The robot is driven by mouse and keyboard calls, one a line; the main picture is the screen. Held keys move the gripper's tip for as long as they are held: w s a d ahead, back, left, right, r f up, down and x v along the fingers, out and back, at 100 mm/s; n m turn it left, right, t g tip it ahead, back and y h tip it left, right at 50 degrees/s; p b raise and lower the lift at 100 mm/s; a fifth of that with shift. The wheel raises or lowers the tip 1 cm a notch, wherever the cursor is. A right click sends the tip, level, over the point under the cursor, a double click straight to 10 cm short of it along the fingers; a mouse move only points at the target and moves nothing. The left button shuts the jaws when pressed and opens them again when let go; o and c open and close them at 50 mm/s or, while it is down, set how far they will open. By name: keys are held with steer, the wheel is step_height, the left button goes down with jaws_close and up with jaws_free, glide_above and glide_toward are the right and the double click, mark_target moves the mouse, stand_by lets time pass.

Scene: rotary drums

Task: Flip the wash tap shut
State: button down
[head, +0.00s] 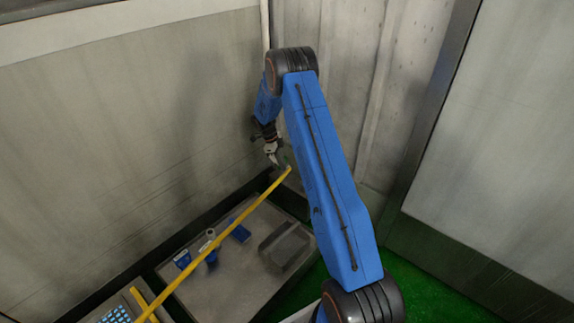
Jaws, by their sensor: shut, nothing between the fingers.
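My blue arm reaches across the head view to the back corner. My gripper (272,153) is shut and empty, pointing down, near the corner of the walls. A thin pale pipe (264,22) runs down the wall at the corner and passes behind my arm. I cannot clearly make out the wash tap or its handle; a small dark, greyish shape (284,160) shows just beside the gripper tips. Whether the gripper touches it I cannot tell.
A long yellow bar (222,235) slants from below the gripper to the lower left. Below it, a grey bench top (232,278) holds small blue items (240,232) and a shallow grey tray (286,247). A keypad panel (117,312) is at lower left. Green floor (430,292) shows at right.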

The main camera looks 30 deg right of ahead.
steer(key=shift+w+a, duration=1)
steer(key=shift+w, duration=0.2)
steer(key=shift+w+a, duration=0.15)
steer(key=shift+w, duration=0.05)
